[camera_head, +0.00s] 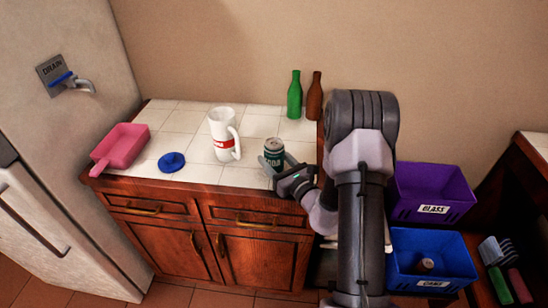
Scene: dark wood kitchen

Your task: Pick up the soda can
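The soda can (273,149) is dark green with a silver top and stands upright on the white tiled counter, near its front right part. My gripper (276,161) is at the can from the front. One finger shows at the can's lower left and the other at its right, so the can sits between them. The fingers look apart, and I cannot tell whether they touch the can. The can's lower part is partly hidden by the gripper.
A white mug (222,135) stands left of the can. A blue lid-like disc (171,162) and a pink dustpan (121,147) lie further left. Green (295,95) and brown (314,97) bottles stand behind. Purple (432,193) and blue (430,255) bins are at right.

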